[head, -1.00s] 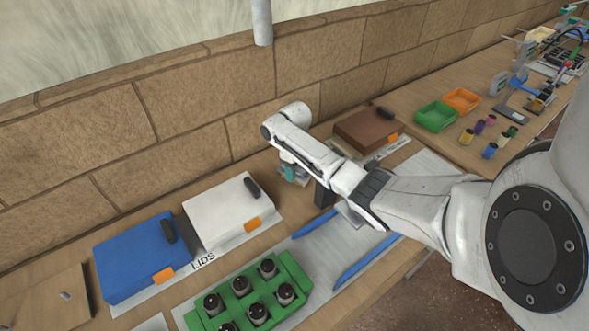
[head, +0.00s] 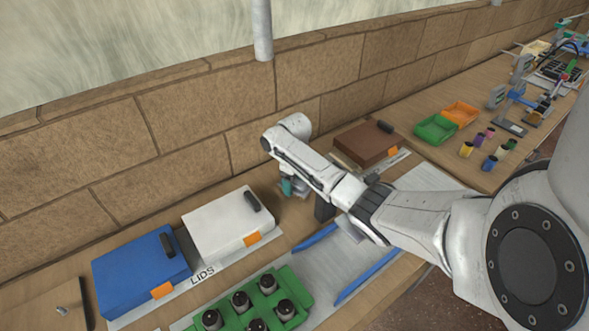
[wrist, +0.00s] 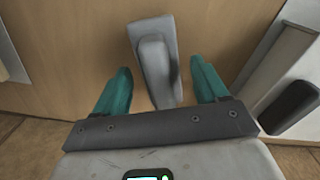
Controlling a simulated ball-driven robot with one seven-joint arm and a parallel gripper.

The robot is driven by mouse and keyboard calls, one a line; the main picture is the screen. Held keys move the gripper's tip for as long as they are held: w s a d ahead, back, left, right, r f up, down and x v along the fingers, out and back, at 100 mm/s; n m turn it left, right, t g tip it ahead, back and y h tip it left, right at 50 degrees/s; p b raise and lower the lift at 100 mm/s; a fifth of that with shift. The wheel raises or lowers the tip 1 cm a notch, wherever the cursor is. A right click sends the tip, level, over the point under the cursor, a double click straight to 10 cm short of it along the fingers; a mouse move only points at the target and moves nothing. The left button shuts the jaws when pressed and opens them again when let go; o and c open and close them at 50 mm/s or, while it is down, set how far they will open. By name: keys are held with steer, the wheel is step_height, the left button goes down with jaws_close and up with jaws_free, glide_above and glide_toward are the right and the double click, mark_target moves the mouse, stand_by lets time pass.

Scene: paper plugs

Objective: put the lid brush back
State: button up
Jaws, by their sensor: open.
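My gripper (head: 288,188) is at the bench near the wall, between the white lid box and the brown lid box. In the wrist view its two teal fingers (wrist: 160,88) are open and apart. A grey object with a raised narrower top (wrist: 155,62), which looks like the lid brush, reaches between them without visibly touching either finger. In the head view my arm and gripper largely hide it. The white box (head: 215,222) and the blue box (head: 130,275) stand on a strip marked LIDS.
The brown box (head: 360,145) stands right of my gripper. A green rack (head: 285,285) with several dark-topped cylinders is at the front. Blue rails (head: 365,270) flank a grey strip. A dark handle (wrist: 292,108) is close to the right finger in the wrist view.

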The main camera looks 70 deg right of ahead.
step_height(320, 180, up, 11)
steer(key=shift+r, duration=0.15)
stand_by(1.5)
